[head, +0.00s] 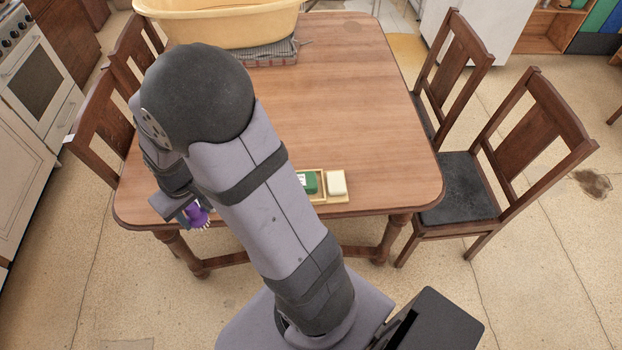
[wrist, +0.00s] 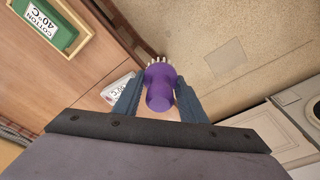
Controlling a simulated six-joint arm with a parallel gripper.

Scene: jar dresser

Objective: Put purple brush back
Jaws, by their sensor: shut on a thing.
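The purple brush (head: 197,216) shows below my forearm in the head view, at the table's near left edge. In the wrist view the purple brush (wrist: 159,88) sits between my two fingers, its pale bristles pointing away from the camera. My gripper (wrist: 158,92) is shut on it; in the head view my gripper (head: 185,212) is partly hidden by my arm. The brush appears held out over the table's near edge, with floor behind it.
Chairs (head: 500,190) flank the table. The table's right half is clear.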

